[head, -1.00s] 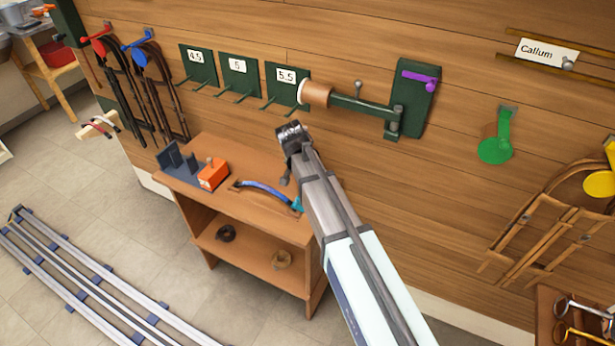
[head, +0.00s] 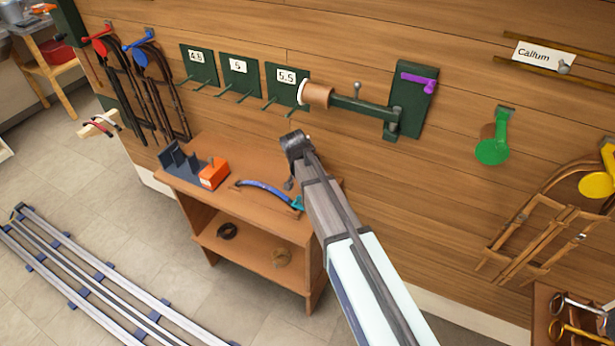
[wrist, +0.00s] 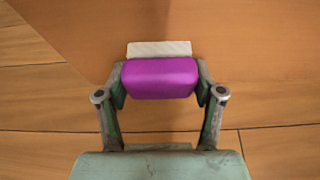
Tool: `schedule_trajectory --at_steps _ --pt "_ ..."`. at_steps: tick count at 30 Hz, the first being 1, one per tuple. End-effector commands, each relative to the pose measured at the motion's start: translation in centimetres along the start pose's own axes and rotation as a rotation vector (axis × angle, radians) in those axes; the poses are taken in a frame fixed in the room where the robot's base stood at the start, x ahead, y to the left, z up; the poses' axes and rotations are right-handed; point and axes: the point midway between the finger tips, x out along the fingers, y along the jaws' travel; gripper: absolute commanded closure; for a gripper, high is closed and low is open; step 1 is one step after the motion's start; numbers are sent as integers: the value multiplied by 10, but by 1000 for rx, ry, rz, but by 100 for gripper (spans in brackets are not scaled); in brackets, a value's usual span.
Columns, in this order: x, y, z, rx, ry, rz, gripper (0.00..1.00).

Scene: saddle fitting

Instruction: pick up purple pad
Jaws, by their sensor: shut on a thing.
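The purple pad (wrist: 160,78) is held between the two fingers of my gripper (wrist: 160,82) in the wrist view. The fingers press on its left and right ends. A pale ribbed strip (wrist: 160,49) shows just beyond the pad's far edge; I cannot tell whether it belongs to the pad. In the head view my arm's end is above the right part of the wooden bench (head: 262,226). The pad and fingertips are not discernible there.
A blue curved strap (head: 265,187), an orange block (head: 213,173) and a dark upright holder (head: 178,162) sit on the bench. Behind, a green wall arm (head: 362,106) with a tan roller (head: 316,95) juts out. Numbered green plates (head: 238,73) hang left of it.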

Motion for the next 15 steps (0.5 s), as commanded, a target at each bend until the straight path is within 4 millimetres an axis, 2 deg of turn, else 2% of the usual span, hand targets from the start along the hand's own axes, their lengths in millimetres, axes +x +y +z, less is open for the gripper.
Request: schedule_trajectory --at_steps 8,15 --pt "-1 0 -1 1 -1 0 68" --pt "-25 0 -10 2 1 -1 68"
